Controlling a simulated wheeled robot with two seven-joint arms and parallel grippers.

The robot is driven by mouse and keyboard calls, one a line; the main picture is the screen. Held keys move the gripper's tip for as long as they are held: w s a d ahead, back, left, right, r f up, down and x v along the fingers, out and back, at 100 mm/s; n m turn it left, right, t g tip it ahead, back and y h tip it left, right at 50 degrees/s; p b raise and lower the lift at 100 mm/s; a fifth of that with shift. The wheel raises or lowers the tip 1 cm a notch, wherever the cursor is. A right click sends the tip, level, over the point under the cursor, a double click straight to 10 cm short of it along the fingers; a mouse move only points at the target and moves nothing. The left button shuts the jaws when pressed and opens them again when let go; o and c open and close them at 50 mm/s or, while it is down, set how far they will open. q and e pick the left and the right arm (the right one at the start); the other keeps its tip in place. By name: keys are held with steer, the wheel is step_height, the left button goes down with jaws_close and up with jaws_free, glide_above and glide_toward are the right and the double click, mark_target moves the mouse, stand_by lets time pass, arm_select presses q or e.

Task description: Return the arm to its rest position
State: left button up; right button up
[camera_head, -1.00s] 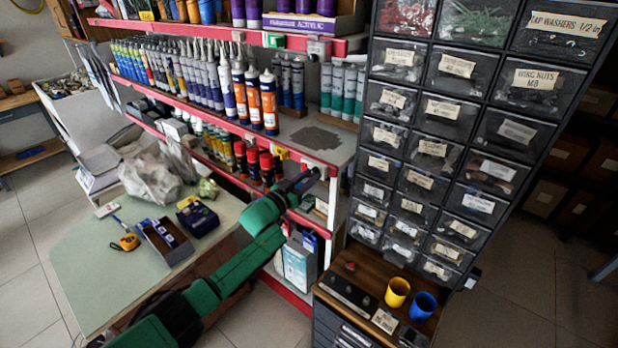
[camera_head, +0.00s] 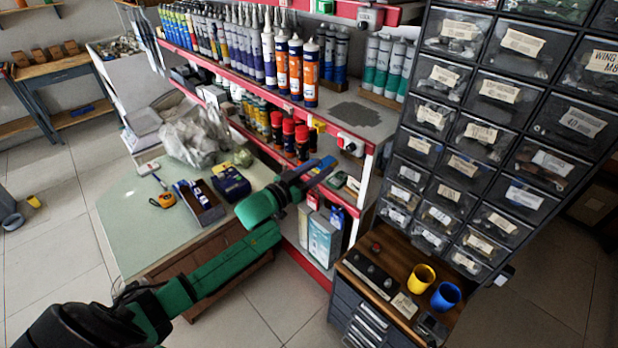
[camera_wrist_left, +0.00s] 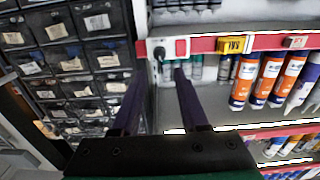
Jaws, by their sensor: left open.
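My left arm comes in from the lower left in the head view, its green links reaching up toward the red-edged shelving. The left gripper (camera_head: 318,174) is in front of the lower shelves, near their right end. In the left wrist view the two dark fingers of the left gripper (camera_wrist_left: 158,105) stand apart with nothing between them, so it is open and empty. Beyond the fingers are the shelf's end post and the drawer cabinet (camera_wrist_left: 75,60). My right gripper is not in view.
Shelves (camera_head: 352,132) hold several cartridges and cans. A drawer cabinet (camera_head: 480,130) stands at the right, above a wooden top with a yellow cup (camera_head: 420,278) and a blue cup (camera_head: 445,296). A green-topped table (camera_head: 135,235) carries a tape measure (camera_head: 163,200). Floor is clear at the lower middle.

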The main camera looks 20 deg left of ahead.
arm_select(q)
steer(key=v, duration=0.4)
steer(key=s+a+f+n+g+y+b, duration=0.1)
steer(key=s+a+f+g+y, duration=0.2)
steer(key=f, duration=0.9)
steer(key=s+a+f+n+g+y+b, duration=0.15)
steer(key=s+f, duration=0.45)
steer(key=f, duration=0.7)
steer(key=s+a+f+g+y+b, duration=0.15)
steer(key=s+a+f, duration=0.25)
steer(key=f, duration=0.8)
steer(key=s+d+f+g, duration=0.2)
steer(key=s+f, duration=0.4)
steer(key=s, duration=0.4)
steer(key=s+d+f+g+b, duration=0.1)
steer(key=s+d+f+g, duration=0.1)
steer(key=s+f+g, duration=0.2)
steer(key=s+d+f+g, duration=0.2)
steer(key=s+f, duration=0.8)
steer(key=s, duration=0.8)
steer(key=shift+d+m+g+y+b, duration=0.35)
steer(key=shift+m+g+y, duration=0.1)
steer(key=shift+g, duration=0.35)
